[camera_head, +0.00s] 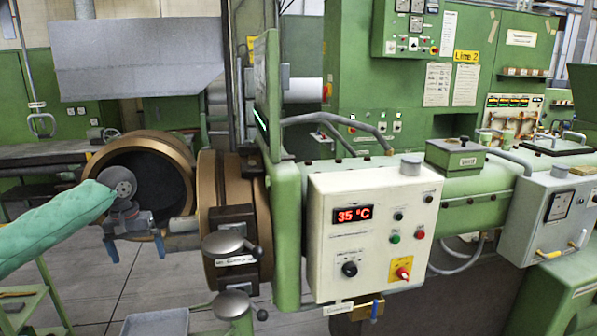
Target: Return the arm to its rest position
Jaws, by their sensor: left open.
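My left arm, in a green padded sleeve, comes in from the left edge. Its left gripper (137,252) is at the left of the view, pointing down, with two blue fingertips spread apart and nothing between them. It hangs in front of the round bronze-rimmed opening (150,175) of the extruder; I cannot tell how far apart they are. My right gripper is not in view.
A white control box (370,240) reading 35 °C stands at the centre, with a red knob on a yellow plate. Two round-topped handles (226,244) sit left of it. A grey bin (155,322) is below, and a green cart (30,300) stands lower left. Grey floor shows between them.

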